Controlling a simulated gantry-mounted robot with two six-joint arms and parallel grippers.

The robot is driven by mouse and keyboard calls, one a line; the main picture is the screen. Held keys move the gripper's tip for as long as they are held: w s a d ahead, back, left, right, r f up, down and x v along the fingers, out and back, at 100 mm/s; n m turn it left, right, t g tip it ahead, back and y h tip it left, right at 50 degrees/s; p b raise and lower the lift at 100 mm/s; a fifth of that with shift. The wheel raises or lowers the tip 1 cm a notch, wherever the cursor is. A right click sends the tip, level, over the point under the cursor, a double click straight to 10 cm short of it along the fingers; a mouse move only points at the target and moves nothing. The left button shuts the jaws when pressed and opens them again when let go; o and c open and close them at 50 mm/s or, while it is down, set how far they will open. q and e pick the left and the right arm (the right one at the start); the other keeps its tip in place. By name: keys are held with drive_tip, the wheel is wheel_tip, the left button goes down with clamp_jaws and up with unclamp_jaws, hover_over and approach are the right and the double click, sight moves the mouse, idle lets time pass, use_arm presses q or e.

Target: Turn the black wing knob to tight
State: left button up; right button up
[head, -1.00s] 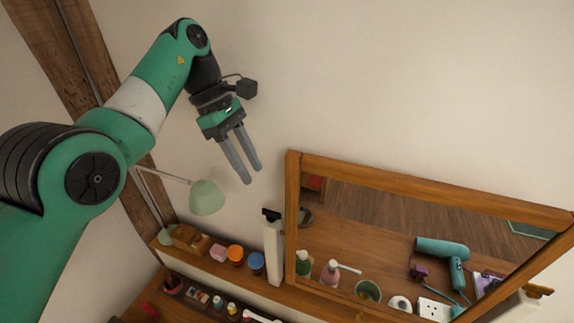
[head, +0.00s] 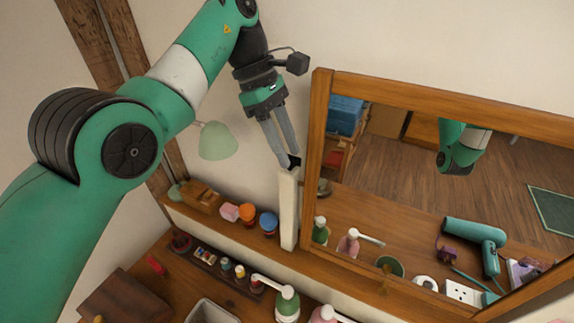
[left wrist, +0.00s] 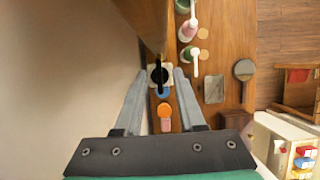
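The black wing knob (head: 295,161) sits on top of a white post (head: 288,205) at the left side of the wood-framed mirror (head: 316,120). My left gripper (head: 287,160) points down at the knob, with its fingertips around the post top in the head view. In the left wrist view the knob (left wrist: 159,76) shows between the two spread fingers (left wrist: 160,72), with a gap visible on each side. Its wing runs roughly up and down in that picture. The gripper is open and holds nothing. The knob is partly hidden by a finger in the head view. My right gripper is not in view.
The mirror frame is close to the right of the gripper. Orange (head: 247,213) and blue-topped (head: 268,222) jars stand on the shelf below, left of the post. The wall is behind.

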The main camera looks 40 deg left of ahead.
use_arm(q)
drive_tip(key=shift+f, duration=0.15)
clamp_jaws()
drive_tip(key=shift+p, duration=0.45)
drive_tip(key=m+p, duration=0.1)
drive_tip(key=p, duration=0.3)
drive_tip(key=m+g+p, duration=0.1)
drive_tip(key=m+p, duration=0.1)
drive_tip(key=p, duration=0.2)
drive_tip(key=m+p, duration=0.1)
drive_tip(key=p, duration=0.2)
drive_tip(key=shift+w+r+m+g+p, duration=0.15)
drive_tip(key=shift+r+m+g+p, duration=0.15)
drive_tip(key=shift+g+p, duration=0.1)
drive_tip(key=shift+f, duration=0.3)
